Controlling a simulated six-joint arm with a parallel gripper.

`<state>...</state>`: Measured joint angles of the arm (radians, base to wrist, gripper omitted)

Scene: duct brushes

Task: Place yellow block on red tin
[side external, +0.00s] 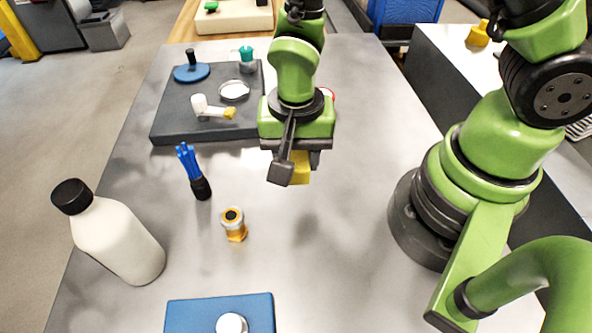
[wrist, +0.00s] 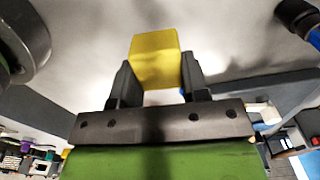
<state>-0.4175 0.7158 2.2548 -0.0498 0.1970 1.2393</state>
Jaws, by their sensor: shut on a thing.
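The yellow block (side external: 302,169) is held between the fingers of my gripper (side external: 297,170) above the grey table, partly hidden by the near finger. The wrist view shows the block (wrist: 154,59) clamped between both fingertips of my gripper (wrist: 155,80), sticking out past them. A round red edge with a pale middle (side external: 329,96) shows just behind and right of my gripper in the side external view. It may be the red tin; my gripper hides most of it. The tin is not recognisable in the wrist view.
A dark slab (side external: 170,128) at the back left holds several small parts. A blue brush (side external: 192,172), a brass fitting (side external: 234,225), a white bottle (side external: 118,240) and a blue plate (side external: 190,316) stand left and front. The table's middle is clear.

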